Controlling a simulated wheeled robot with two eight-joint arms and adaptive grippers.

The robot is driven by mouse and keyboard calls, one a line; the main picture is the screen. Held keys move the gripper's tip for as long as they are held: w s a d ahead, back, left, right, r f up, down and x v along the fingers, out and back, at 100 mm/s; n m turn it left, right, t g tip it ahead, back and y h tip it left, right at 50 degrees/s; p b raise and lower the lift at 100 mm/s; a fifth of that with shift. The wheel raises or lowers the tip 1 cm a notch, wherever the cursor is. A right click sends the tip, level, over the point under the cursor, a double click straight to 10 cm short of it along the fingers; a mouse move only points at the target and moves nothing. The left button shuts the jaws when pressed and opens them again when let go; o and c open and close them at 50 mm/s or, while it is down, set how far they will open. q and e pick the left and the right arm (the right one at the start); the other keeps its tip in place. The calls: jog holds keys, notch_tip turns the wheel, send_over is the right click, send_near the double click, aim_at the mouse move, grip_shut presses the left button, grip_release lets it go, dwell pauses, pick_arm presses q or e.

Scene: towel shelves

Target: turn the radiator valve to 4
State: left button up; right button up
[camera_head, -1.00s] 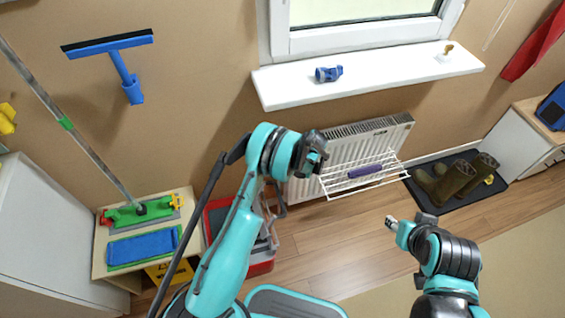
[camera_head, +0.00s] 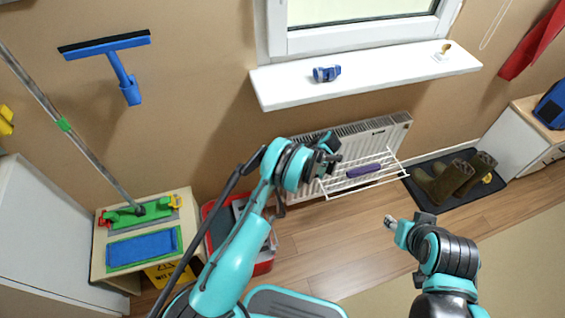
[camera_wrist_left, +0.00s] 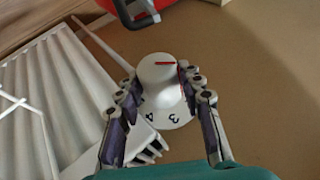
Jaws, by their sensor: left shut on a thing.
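The white radiator valve knob (camera_wrist_left: 158,75) shows in the left wrist view, with a red mark on its top and the digits 3 and 4 on its lower skirt. Its other digits are hidden or face away. My left gripper (camera_wrist_left: 163,84) has a finger on each side of the knob and is shut on it. In the head view my left gripper (camera_head: 328,158) is at the left part of the white radiator (camera_head: 385,128), and the valve is hidden there. My right gripper (camera_head: 391,221) hangs in free air over the floor, too small to read.
A white wire rack (camera_head: 385,180) with a purple cloth (camera_head: 364,170) hangs on the radiator's front. The windowsill (camera_head: 400,75) juts out above. A red bin (camera_head: 262,267) stands below my left arm. Boots (camera_head: 455,178) stand on a dark mat at right.

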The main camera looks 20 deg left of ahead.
pick_arm(q)
jog(key=o, duration=1.2)
jog(key=shift+s+a, duration=0.1)
jog(key=shift+a, duration=0.1)
jog(key=shift+c, duration=0.2)
jog(key=shift+d, duration=0.1)
jog(key=v, duration=1.2)
